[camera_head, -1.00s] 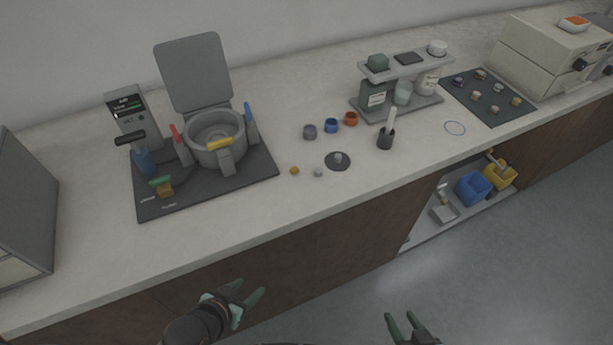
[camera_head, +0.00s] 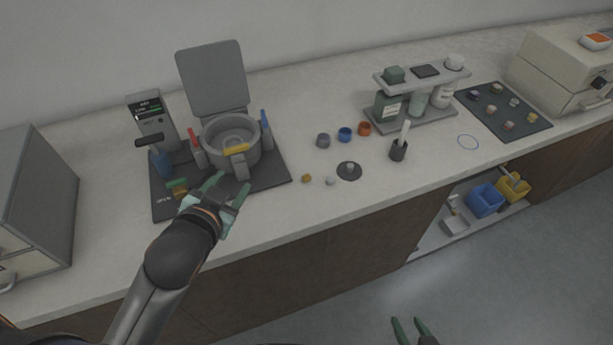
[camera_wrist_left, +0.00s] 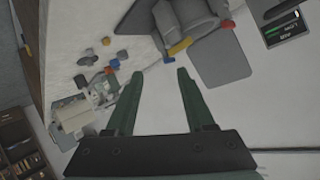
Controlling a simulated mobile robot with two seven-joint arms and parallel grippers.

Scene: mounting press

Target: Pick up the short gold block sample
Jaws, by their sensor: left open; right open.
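The short gold block sample (camera_head: 307,178) is a small gold piece lying on the pale counter, right of the mounting press (camera_head: 230,145). A small grey piece (camera_head: 331,181) lies just right of it. My left gripper (camera_head: 229,183) is open and empty, above the front edge of the press's dark mat, left of and apart from the gold sample. Its spread fingers also show in the left wrist view (camera_wrist_left: 159,75), where I cannot pick out the gold sample for certain. My right gripper (camera_head: 410,323) is open, low in front of the counter and partly cut off by the frame.
A bottle rack (camera_head: 412,115) stands behind. The counter in front of the sample is clear.

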